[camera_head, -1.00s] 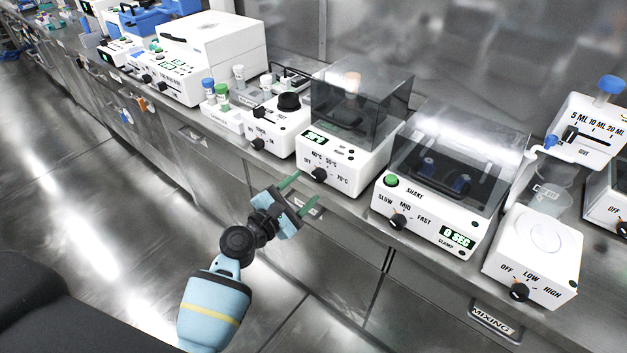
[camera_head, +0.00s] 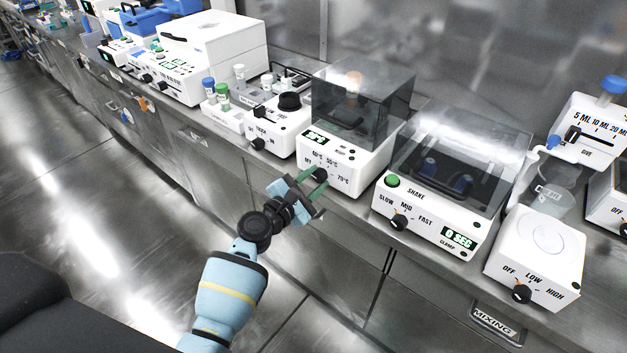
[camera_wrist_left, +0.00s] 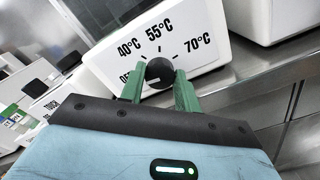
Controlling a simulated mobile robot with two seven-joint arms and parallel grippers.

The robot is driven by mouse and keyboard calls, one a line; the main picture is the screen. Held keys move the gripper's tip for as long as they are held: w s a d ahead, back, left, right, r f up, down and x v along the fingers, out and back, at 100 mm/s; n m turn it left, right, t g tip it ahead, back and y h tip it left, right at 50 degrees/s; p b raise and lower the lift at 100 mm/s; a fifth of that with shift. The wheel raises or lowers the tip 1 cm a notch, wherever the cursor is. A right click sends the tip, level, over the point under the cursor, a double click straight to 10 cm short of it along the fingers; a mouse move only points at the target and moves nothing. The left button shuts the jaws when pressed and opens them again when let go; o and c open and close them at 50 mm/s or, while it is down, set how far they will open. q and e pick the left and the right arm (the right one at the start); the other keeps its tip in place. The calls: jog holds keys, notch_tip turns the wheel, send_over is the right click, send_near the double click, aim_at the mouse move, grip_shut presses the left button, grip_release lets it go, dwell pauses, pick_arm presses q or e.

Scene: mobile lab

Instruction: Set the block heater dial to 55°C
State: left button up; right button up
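The block heater (camera_head: 346,159) is a white box with a dark clear cover, on the bench at the middle of the head view. Its front has a black dial (camera_head: 321,174) with marks OFF, 40°C, 55°C and 70°C. The dial also shows in the left wrist view (camera_wrist_left: 159,70), between my green fingertips; its pointer direction is hard to read. My left gripper (camera_head: 314,182) is open, its fingers on either side of the dial. In the left wrist view the gripper (camera_wrist_left: 159,92) partly covers the OFF mark. I cannot tell whether the fingers touch the dial. My right gripper is not in view.
A shaker (camera_head: 431,226) with a clear cover stands right of the heater, and a white device with an OFF/LOW/HIGH dial (camera_head: 535,262) beyond it. A vortex-like device (camera_head: 277,130) stands to the left. The floor before the bench is clear.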

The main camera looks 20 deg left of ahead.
pick_arm(q)
jog(key=shift+c, duration=0.6)
